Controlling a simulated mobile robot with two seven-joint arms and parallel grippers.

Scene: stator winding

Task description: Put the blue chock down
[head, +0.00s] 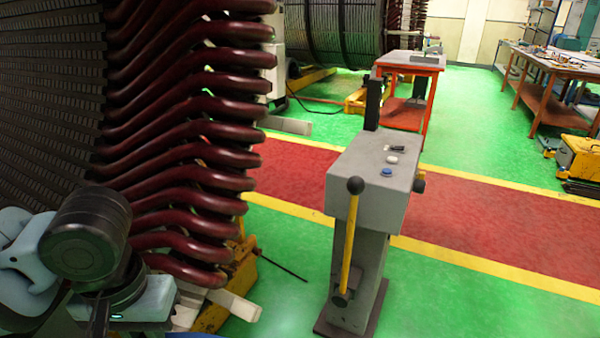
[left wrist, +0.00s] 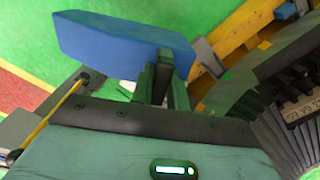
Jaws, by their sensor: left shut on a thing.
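The blue chock (left wrist: 115,42) is a long blue block in the upper part of the left wrist view. My left gripper (left wrist: 165,72) is shut on it near its right end, and the rest of the block sticks out to the left. Green floor shows behind the block. In the head view my left arm is at the lower left, beside the stator's dark red coil ends (head: 200,130). My right gripper is in neither view.
A grey control pedestal (head: 365,180) with a yellow lever stands right of the stator. Yellow supports (left wrist: 245,30) lie close to the chock's right side. A red trolley (head: 410,66) and a workbench (head: 545,66) stand farther back. Green floor (head: 470,285) is clear at front right.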

